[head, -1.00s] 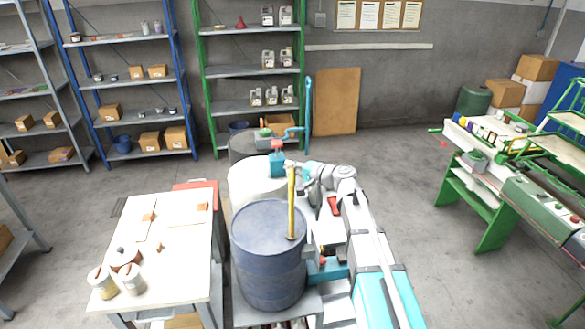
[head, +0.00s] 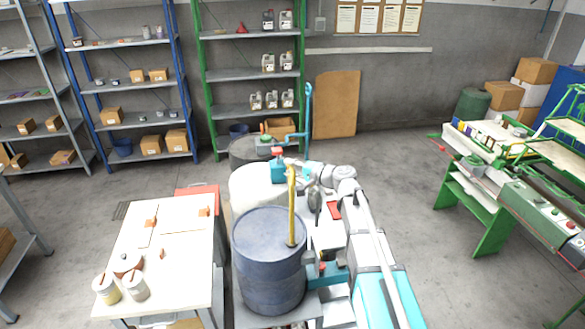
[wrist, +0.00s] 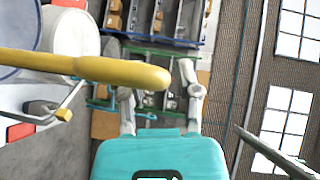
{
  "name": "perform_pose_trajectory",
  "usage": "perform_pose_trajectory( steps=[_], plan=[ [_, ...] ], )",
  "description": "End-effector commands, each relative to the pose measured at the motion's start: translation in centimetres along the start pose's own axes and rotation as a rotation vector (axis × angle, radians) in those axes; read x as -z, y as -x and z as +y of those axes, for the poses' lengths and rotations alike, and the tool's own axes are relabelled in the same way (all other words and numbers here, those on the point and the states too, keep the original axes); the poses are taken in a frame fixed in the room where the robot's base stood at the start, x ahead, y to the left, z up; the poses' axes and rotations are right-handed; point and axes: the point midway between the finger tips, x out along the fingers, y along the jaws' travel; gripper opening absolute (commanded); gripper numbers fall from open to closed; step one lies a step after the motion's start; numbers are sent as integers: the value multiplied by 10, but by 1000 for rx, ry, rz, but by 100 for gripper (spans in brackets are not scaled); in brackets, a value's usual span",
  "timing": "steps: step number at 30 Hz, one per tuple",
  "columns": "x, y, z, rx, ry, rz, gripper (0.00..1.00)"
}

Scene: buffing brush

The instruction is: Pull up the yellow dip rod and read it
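The yellow dip rod (head: 291,210) stands nearly upright from the top of the blue drum (head: 268,265). In the wrist view the rod (wrist: 110,69) enters from the left and its rounded end lies across the space at the fingertips, in front of the left finger. A thin metal crosspiece with a yellow tip shows beside it. My gripper (head: 293,163) is at the rod's top in the head view. In the wrist view my gripper (wrist: 156,80) has its two grey fingers spread apart. Contact with the rod cannot be told.
A white table (head: 175,250) with tins is at left. A green bench (head: 490,190) is at right. Open floor lies between shelves and drums.

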Motion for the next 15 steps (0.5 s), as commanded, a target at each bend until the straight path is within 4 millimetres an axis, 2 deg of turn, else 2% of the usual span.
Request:
perform_pose_trajectory(
  steps=[15],
  plan=[
    [0, 0, 3, 0, 0, 0, 57]
  ],
)
